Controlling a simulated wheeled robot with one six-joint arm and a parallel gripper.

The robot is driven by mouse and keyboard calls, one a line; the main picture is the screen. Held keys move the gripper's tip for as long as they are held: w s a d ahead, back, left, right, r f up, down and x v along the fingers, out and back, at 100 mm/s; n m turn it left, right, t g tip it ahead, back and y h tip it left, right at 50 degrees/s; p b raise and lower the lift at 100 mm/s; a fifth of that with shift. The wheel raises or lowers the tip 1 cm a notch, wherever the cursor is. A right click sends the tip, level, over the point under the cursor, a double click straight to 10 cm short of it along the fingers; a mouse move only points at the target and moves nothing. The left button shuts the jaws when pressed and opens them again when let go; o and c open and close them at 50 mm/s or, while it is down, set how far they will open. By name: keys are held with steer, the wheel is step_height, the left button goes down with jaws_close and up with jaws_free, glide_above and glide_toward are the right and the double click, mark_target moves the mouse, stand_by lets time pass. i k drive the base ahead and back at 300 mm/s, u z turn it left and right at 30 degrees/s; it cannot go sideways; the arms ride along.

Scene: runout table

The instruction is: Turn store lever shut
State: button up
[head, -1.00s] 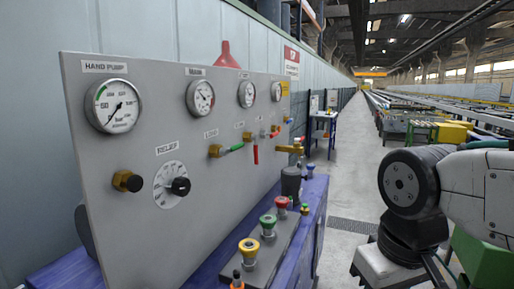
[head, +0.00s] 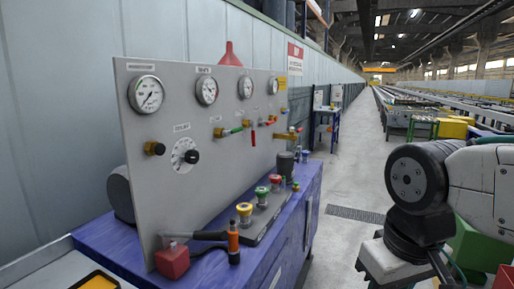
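The grey gauge panel (head: 210,165) stands upright on a blue bench at left centre. Small hand levers sit on its right half. One has a green handle (head: 233,130) pointing right, roughly level. One has a red handle (head: 253,139) hanging straight down. Further right are smaller red and green handles and a brass fitting (head: 287,136). The labels above the levers are too small to read, so I cannot tell which is the store lever. My arm shows at the right edge, well apart from the panel. My gripper is out of view.
The blue bench (head: 110,242) carries a red block (head: 172,260), a hammer-like tool (head: 205,236), an orange-and-black tool (head: 233,243) and coloured knobs (head: 244,210) in front of the panel. A yellow-edged tray (head: 97,281) is at lower left. The aisle floor (head: 345,185) is clear.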

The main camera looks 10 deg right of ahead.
mark_target(252, 124)
steer(key=u, duration=0.1)
steer(key=k, duration=0.45)
steer(key=z, duration=1.1)
steer(key=i, duration=1.35)
steer(key=u, duration=0.5)
steer(key=i, duration=0.55)
steer(key=u, duration=0.45)
